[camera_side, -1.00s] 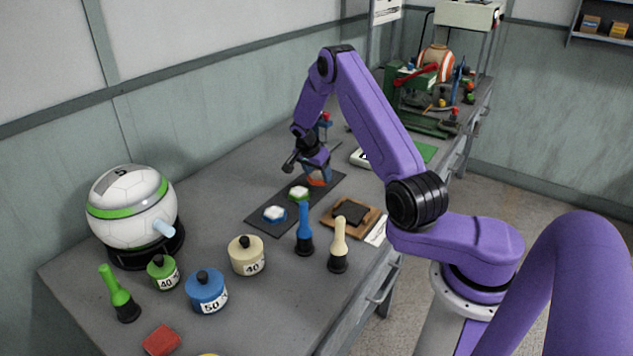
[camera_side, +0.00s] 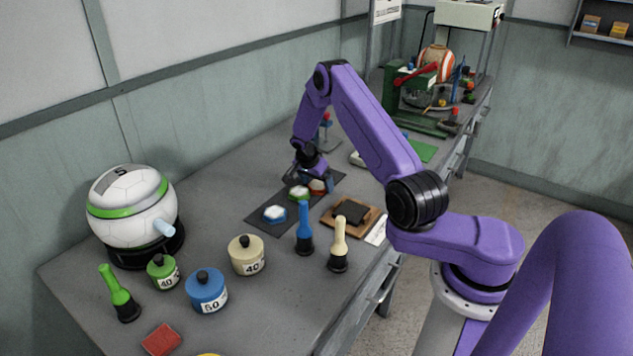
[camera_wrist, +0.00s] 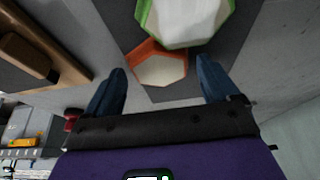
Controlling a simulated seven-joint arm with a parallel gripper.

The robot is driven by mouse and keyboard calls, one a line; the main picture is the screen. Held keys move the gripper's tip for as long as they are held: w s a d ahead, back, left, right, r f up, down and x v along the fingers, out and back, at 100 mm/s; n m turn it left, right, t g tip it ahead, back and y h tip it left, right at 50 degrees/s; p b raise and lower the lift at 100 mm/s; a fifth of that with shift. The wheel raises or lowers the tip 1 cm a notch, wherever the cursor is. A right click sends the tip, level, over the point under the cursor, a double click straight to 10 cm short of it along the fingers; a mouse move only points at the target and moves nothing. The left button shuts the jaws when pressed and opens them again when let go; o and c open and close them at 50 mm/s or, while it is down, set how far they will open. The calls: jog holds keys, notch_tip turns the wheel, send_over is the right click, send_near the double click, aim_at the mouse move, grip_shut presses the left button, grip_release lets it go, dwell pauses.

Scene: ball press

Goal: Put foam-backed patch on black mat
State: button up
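The black mat (camera_side: 256,220) lies on the bench. Three white six-sided patches with coloured backings are on or over it: blue (camera_side: 275,214) at the near end, green (camera_side: 298,192) in the middle, orange (camera_side: 317,187) toward the far end. My gripper (camera_side: 314,182) is low over the far part of the mat. In the wrist view my gripper (camera_wrist: 160,68) has its blue fingers wide apart, with the orange patch (camera_wrist: 160,66) between the tips and gaps on both sides. The green patch (camera_wrist: 185,22) partly covers the orange one from this angle; whether they touch I cannot tell.
A wooden block with a dark top (camera_side: 350,214) lies right of the mat. Blue (camera_side: 304,230) and cream (camera_side: 339,245) handled tools stand nearby, with a cream weight (camera_side: 247,255). A soccer-style ball (camera_side: 132,208) stands at left.

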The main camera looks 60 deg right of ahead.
jog(key=v, duration=1.2)
jog(key=w+a+r+n+t+y, duration=0.1)
jog(key=a+r+n, duration=0.25)
jog(key=a, duration=0.35)
jog(key=a+r+n, duration=0.2)
jog(key=a+n, duration=0.2)
jog(key=a, duration=0.2)
jog(key=s+a+r+n+y, duration=0.1)
jog(key=s+a+r+n, duration=0.3)
jog(key=s+a+n, duration=0.45)
jog(key=s+a+r+n+y, duration=0.1)
jog(key=s+a+n, duration=0.1)
jog(key=s+n, duration=0.5)
jog(key=s+a+r+n+y, duration=0.2)
jog(key=s+n, duration=0.5)
jog(key=s, duration=1.3)
jog(key=shift+a+n+g, duration=0.15)
jog(key=shift+n+g, duration=0.15)
jog(key=shift+g, duration=0.1)
